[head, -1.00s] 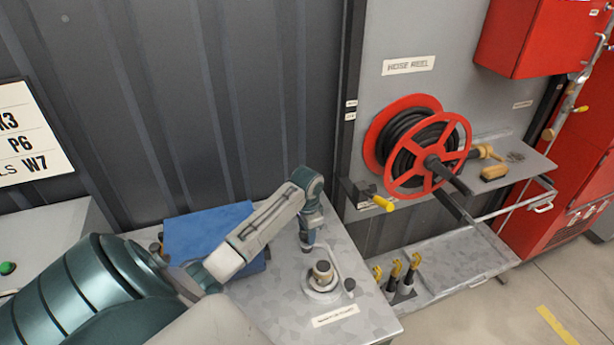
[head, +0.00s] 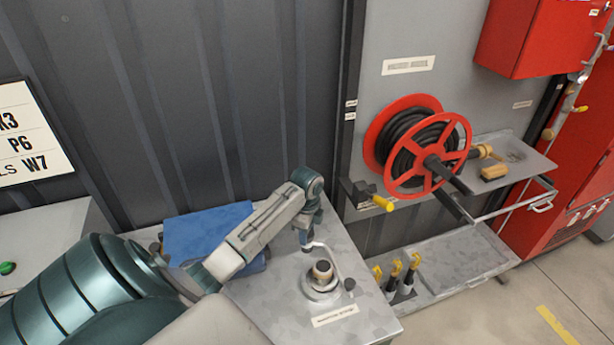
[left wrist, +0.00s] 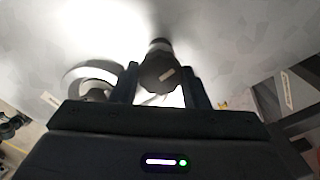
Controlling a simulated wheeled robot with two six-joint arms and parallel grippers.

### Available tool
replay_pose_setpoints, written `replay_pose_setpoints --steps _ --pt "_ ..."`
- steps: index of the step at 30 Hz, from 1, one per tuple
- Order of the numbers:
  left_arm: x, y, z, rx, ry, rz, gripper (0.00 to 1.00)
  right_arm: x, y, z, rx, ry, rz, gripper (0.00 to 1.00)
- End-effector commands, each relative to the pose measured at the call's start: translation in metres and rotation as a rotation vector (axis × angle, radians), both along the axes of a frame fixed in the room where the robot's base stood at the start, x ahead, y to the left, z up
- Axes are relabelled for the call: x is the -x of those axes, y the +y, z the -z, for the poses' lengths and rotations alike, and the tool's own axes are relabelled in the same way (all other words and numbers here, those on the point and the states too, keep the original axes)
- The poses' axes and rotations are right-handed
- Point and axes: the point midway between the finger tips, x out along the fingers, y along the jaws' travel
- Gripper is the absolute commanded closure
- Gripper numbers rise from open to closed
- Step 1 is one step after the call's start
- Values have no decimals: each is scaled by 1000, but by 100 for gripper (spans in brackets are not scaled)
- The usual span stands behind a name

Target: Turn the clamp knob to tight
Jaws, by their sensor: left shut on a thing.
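In the head view my left gripper (head: 307,243) points down at the bench top, just behind a round pale fitting (head: 321,282). The gripper hides the knob there. My right gripper is not in view.
The fitting stands on a grey metal bench (head: 275,308) with a label (head: 335,316) at its front. A blue object (head: 207,233) lies behind my left arm. Yellow-topped pieces (head: 397,270) stand to the right. A red hose reel (head: 425,150) is on the wall panel.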

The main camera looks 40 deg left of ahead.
Motion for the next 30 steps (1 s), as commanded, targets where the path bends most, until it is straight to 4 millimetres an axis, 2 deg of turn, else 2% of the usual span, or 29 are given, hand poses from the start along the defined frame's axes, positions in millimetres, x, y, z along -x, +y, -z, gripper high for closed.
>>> replay_pose_setpoints --steps 9,22,23,25,26,30 --pt "-2 2 -4 -5 -8 82 82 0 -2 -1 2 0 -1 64" --pt "-3 2 -4 -6 -8 89 82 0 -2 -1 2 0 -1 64" --pt "-3 2 -4 -6 -8 89 55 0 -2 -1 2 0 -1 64" --pt "-3 2 -4 -5 -9 89 41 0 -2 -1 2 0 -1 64" --pt "-2 2 -4 -5 -8 88 38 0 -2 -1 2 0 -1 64" --pt "-1 1 -2 -3 -4 88 38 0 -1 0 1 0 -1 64"
